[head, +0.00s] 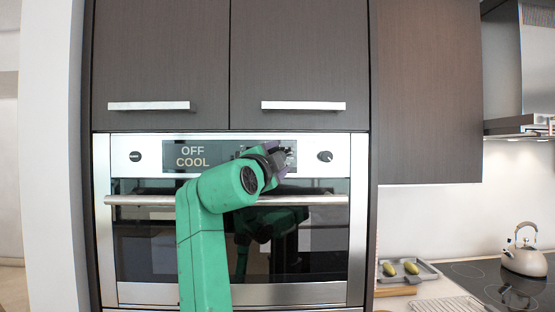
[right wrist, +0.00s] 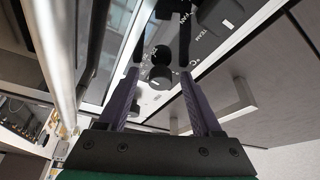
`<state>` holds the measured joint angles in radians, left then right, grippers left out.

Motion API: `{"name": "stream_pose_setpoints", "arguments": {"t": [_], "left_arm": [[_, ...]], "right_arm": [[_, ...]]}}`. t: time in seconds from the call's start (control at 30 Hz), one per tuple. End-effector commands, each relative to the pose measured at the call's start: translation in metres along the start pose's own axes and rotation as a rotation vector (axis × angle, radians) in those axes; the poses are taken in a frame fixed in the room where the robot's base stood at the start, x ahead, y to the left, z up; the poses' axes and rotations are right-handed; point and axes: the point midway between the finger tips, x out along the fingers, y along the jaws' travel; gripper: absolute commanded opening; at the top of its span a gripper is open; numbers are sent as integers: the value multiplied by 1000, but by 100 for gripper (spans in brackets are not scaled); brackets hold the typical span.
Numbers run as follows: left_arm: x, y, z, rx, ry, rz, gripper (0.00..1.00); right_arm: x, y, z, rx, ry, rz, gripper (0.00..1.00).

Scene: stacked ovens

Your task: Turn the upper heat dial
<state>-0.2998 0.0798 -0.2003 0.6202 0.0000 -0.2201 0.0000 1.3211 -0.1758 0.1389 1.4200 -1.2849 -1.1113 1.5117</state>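The upper oven's steel control panel (head: 345,145) has a display (head: 193,156) reading OFF and COOL. A dark dial (head: 325,156) sits at the panel's right, clear of my gripper. My right gripper (head: 284,157) is at the panel between the display and that dial, and covers part of the panel. In the right wrist view the gripper (right wrist: 158,74) is open, its purple fingers apart. A dark round dial (right wrist: 160,77) shows between the fingertips, with another dark knob (right wrist: 160,54) just beyond it. Contact with the dial cannot be told. My left gripper is out of view.
The oven's handle bar (head: 318,199) runs across the front just below the gripper. Dark cabinet doors (head: 300,55) with bar handles are above. At right are a tray (head: 430,272) with green items and a kettle (head: 524,258) on the cooktop.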

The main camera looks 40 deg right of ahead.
Motion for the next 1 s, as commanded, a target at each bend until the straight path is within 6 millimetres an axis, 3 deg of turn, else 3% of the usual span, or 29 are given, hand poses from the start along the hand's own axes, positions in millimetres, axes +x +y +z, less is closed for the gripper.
{"name": "stream_pose_setpoints", "arguments": {"t": [0.23,0.37,0.73,0.83,1.0], "left_arm": [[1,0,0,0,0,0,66],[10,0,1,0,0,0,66],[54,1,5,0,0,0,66],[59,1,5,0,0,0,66],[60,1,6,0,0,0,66]], "right_arm": [[-1,0,0,0,1,-1,66],[-14,2,1,1,0,-3,66],[-117,5,2,2,-2,-3,66],[-135,3,2,0,-1,-2,66],[-146,1,0,0,0,0,66]]}}
